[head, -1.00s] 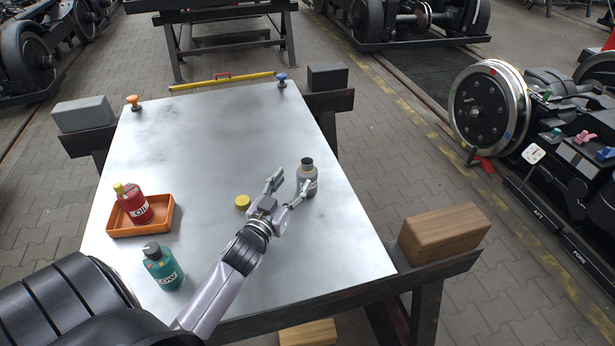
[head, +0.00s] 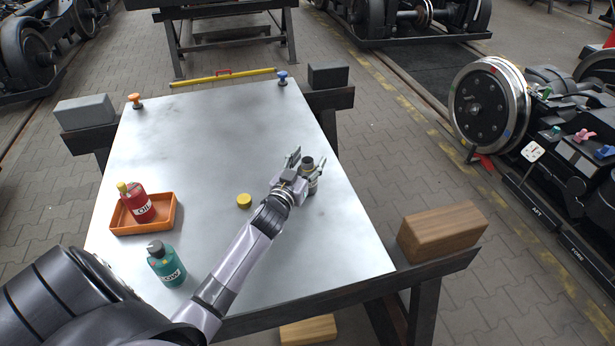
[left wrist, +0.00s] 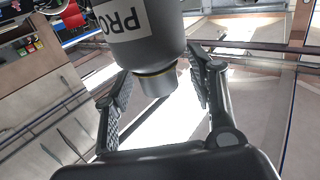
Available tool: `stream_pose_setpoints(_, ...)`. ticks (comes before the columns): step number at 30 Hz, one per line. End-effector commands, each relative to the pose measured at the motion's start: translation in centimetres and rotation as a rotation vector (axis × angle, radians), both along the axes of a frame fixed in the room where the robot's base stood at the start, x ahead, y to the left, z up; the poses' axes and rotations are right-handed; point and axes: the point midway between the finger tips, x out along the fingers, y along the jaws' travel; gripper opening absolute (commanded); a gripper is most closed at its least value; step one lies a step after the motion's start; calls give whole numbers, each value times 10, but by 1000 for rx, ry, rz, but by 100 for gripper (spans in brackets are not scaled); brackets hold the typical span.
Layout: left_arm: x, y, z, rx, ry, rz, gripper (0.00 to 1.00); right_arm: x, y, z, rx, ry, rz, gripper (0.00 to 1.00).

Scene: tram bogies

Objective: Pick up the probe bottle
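The probe bottle (head: 308,178) is grey with a black cap and stands on the right part of the metal table top (head: 225,130). My left gripper (head: 307,161) is at the bottle, with one finger on each side of it. In the left wrist view, the bottle (left wrist: 150,38) shows upside down with a white label reading "PRO", its neck and cap between the two spread fingers of the gripper (left wrist: 160,75). A gap shows between the fingers and the neck. My right gripper is not in view.
A yellow round cap (head: 244,201) lies left of the gripper. A red oil bottle (head: 141,207) stands in an orange tray (head: 172,212); a teal bottle (head: 166,266) stands nearer. Orange (head: 135,100) and blue (head: 282,77) knobs mark the far corners.

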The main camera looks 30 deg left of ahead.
Motion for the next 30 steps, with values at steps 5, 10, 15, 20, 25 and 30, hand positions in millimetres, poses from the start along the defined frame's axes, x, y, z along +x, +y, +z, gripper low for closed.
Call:
stream_pose_setpoints(5, 0, 0, 0, 0, 0, 0, 40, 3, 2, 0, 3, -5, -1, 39)
stream_pose_setpoints(10, 0, 0, 0, 0, 0, 0, 29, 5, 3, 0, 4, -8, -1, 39)
stream_pose_setpoints(15, 0, 0, 0, 0, 0, 0, 18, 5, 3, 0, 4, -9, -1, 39)
stream_pose_setpoints(20, 0, 0, 0, -1, 1, 0, 7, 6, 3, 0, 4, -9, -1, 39)
stream_pose_setpoints(25, -1, 0, -1, -1, 2, 0, 0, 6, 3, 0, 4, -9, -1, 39)
stream_pose_setpoints(30, -1, -1, -1, -1, 3, 0, 0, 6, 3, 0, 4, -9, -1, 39)
